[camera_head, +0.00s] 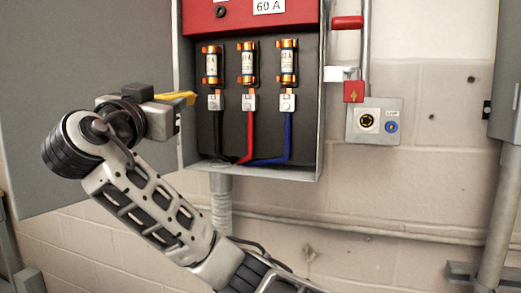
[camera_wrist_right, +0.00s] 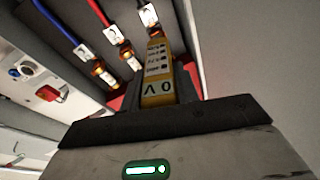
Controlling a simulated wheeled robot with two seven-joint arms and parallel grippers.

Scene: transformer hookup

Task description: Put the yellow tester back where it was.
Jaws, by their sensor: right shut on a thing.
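The yellow tester (camera_head: 181,97) is in my right gripper (camera_head: 168,103), in front of the left edge of the open fuse box (camera_head: 322,115) in the head view. Its yellow end points right, toward the left fuse. In the right wrist view the tester (camera_wrist_right: 158,88) stands up between the jaws, its labelled face with "0 V" toward the camera. The gripper is shut on it. Whether the tester touches anything in the box cannot be told. My left gripper is not in view. No holder for the tester can be made out.
Fuses (camera_head: 247,62) sit in a row above black, red and blue cables (camera_head: 289,130). The box's red handle (camera_head: 347,22) is at its right. A grey socket box (camera_head: 374,121) with a red tag (camera_head: 354,91) is on the wall. A grey door panel (camera_head: 80,50) stands left.

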